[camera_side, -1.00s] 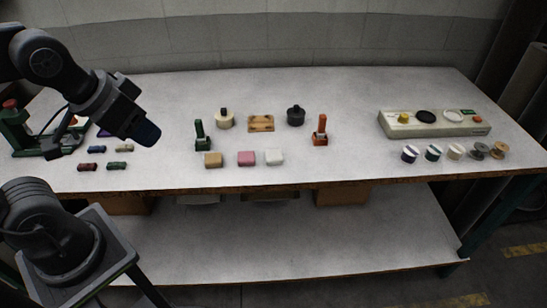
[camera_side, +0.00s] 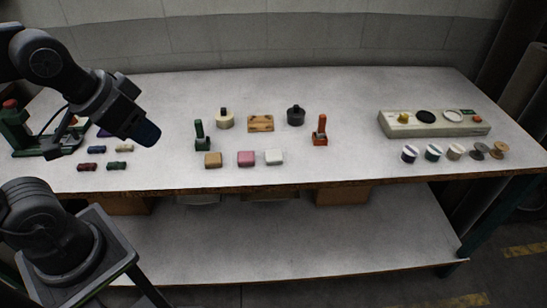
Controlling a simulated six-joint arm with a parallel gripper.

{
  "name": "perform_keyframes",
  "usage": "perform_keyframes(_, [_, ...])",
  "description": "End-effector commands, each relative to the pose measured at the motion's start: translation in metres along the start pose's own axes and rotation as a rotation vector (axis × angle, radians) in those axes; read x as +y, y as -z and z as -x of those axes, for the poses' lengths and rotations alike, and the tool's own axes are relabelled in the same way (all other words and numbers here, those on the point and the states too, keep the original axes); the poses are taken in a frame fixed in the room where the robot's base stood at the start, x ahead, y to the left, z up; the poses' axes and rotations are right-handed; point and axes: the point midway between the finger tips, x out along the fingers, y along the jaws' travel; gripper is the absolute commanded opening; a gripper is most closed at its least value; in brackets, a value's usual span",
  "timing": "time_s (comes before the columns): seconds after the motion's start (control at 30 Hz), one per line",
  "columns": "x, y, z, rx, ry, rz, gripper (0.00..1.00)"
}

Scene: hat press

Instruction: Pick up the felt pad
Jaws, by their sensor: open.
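No single thing stands out for certain as the felt pad. Three small blocks sit in a row near the table's front edge: a tan block (camera_side: 213,160), a pink block (camera_side: 246,158) and a white block (camera_side: 274,157). I cannot tell whether one of them is the pad. My arm partly hides the press.
Small coloured pieces (camera_side: 117,165) lie near my gripper. A green stand (camera_side: 202,137), an orange stand (camera_side: 320,131), a wooden plate (camera_side: 261,123) and round weights (camera_side: 296,116) are mid-table. A pale panel box (camera_side: 435,127) and several spools (camera_side: 455,152) are at right.

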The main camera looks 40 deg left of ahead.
Motion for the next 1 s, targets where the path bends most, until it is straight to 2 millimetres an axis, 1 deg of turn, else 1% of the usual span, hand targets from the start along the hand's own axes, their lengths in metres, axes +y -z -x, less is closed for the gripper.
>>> perform_keyframes(0.03, [0.000, 0.000, 0.000, 0.000, 0.000, 0.000, 0.47])
perform_keyframes(0.3, [0.000, 0.000, 0.000, 0.000, 0.000, 0.000, 0.73])
perform_keyframes(0.4, [0.000, 0.000, 0.000, 0.000, 0.000, 0.000, 0.81])
perform_keyframes(0.6, [0.000, 0.000, 0.000, -0.001, 0.000, -0.001, 0.81])
perform_keyframes(0.67, [0.000, 0.004, 0.000, -0.005, 0.000, -0.007, 0.81])
perform_keyframes(0.77, [0.001, 0.018, -0.001, -0.029, -0.002, -0.036, 0.81])
perform_keyframes(0.83, [0.002, 0.035, -0.004, -0.059, -0.005, -0.073, 0.81])
perform_keyframes(0.93, [0.003, 0.067, -0.014, -0.110, -0.013, -0.142, 0.81])
perform_keyframes(1.0, [0.005, 0.089, -0.024, -0.147, -0.020, -0.195, 0.81])
